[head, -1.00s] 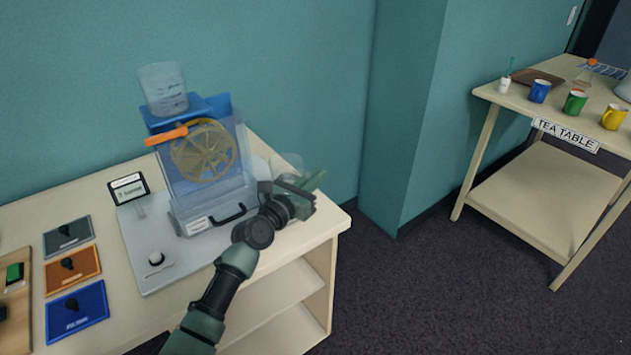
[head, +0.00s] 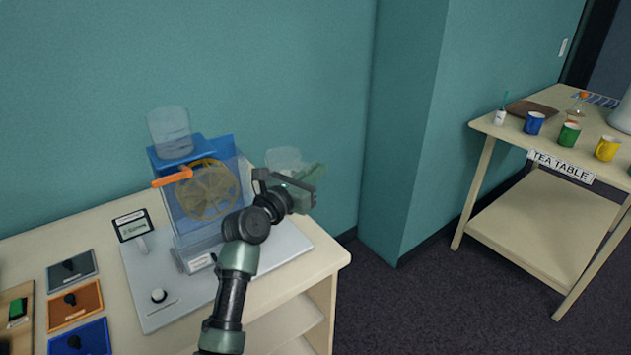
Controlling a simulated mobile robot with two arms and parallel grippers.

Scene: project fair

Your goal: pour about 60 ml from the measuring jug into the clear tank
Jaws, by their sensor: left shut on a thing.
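The measuring jug (head: 284,157) is a see-through vessel, faint against the teal wall. My left gripper (head: 291,190) is shut on it, right of the water-wheel unit. The gripper hides part of the jug; its liquid level cannot be made out. The jug looks about upright. The clear tank (head: 170,133) appears to be the see-through vessel standing on the blue top of the unit, left of the jug and apart from it. My right gripper is not in view.
The water-wheel unit (head: 205,190) has an orange lever (head: 172,178) sticking out left. Several coloured switch panels lie at left. The tea table (head: 535,225) with mugs stands far right.

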